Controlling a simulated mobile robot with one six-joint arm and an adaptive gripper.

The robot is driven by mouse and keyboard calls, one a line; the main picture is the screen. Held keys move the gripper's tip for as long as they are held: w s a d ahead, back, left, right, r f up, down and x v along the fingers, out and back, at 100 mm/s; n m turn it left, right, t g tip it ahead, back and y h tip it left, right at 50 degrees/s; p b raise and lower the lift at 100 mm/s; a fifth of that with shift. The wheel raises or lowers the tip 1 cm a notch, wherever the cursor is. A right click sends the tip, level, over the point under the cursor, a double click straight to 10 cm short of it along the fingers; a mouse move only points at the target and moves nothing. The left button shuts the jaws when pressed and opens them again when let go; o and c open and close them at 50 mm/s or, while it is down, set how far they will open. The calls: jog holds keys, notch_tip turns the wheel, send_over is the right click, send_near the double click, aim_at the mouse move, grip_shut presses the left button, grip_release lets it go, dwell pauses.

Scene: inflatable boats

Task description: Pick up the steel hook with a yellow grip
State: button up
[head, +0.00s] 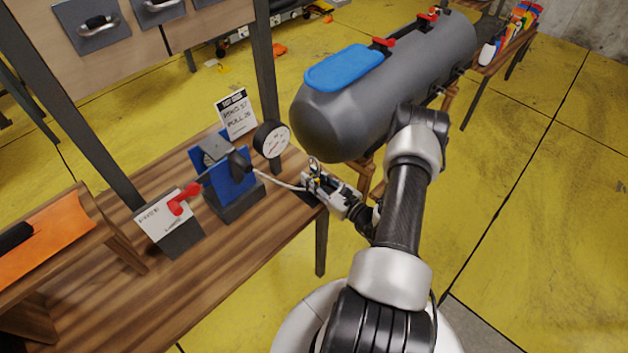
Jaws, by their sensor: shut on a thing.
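The steel hook (281,183) shows as a thin pale rod running left from my gripper (312,183) towards the blue block on the bench. A little yellow shows between the fingers, where its grip is mostly hidden. My gripper is shut on the hook at the bench's right edge. The hook's far end is close to the dark knob on the blue block; I cannot tell whether they touch.
The blue block (230,182) stands on the wooden bench (255,237). A round gauge (271,140), a printed card (236,114) and a red-handled valve (183,199) are near it. A grey inflatable tube (385,85) lies behind my arm. Yellow floor is open at right.

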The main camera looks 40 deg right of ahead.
grip_shut()
